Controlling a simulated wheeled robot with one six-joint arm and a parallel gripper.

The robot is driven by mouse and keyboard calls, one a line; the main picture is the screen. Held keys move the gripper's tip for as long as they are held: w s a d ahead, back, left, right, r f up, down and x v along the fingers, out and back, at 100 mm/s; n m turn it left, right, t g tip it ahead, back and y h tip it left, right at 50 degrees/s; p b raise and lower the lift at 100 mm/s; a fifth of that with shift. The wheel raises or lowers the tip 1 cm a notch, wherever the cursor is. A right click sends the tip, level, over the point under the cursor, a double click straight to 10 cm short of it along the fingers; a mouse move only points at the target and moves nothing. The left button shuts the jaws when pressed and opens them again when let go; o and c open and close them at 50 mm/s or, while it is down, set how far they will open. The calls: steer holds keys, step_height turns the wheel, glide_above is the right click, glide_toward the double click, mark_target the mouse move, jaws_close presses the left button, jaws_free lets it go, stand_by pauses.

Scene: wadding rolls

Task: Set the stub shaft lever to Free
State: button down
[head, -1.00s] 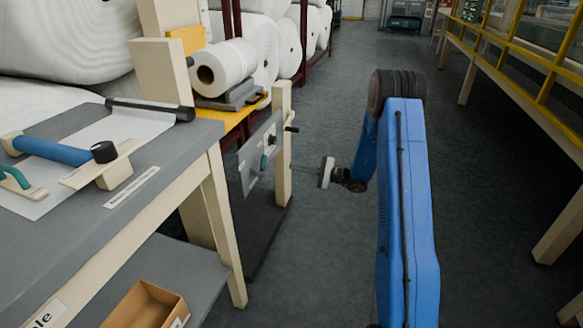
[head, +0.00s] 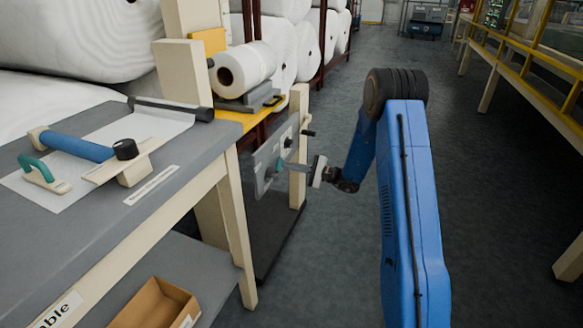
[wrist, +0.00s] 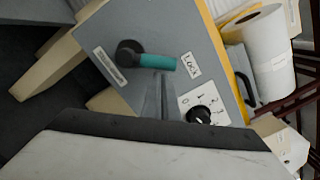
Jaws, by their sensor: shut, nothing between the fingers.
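The stub shaft lever (wrist: 160,62) has a black hub and a teal grip on a grey panel (wrist: 105,30). In the wrist view its grip points right, toward a label reading LOCK (wrist: 190,62). In the head view the panel (head: 262,168) stands beside the table, and the teal grip (head: 279,163) is small and partly hidden. My gripper (wrist: 160,78) is shut and empty, its fingertips at the lower edge of the grip. I cannot tell whether they touch it. No Free label is readable.
A black dial knob (wrist: 200,115) with numbers sits below LOCK on the panel. A cream post (head: 298,140) with a small crank stands at the panel's far edge. A grey table (head: 190,165) is at left.

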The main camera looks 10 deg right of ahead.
steer(key=shift+s+a+r+n, duration=0.1)
steer(key=shift+r+n, duration=0.15)
steer(key=shift+n, duration=0.35)
steer(key=s+a+r+n, duration=0.2)
steer(key=s+a+n, duration=0.2)
steer(key=n, duration=1)
steer(key=shift+s+a+r+h, duration=0.2)
steer(key=shift+s+r+h, duration=0.15)
steer(key=shift+s, duration=0.65)
steer(key=shift+s, duration=0.1)
steer(key=s+d+r, duration=0.1)
steer(key=d, duration=0.4)
steer(key=s+d+r, duration=0.2)
steer(key=d, duration=0.3)
steer(key=shift+s+d, duration=0.25)
steer(key=shift+d, duration=0.1)
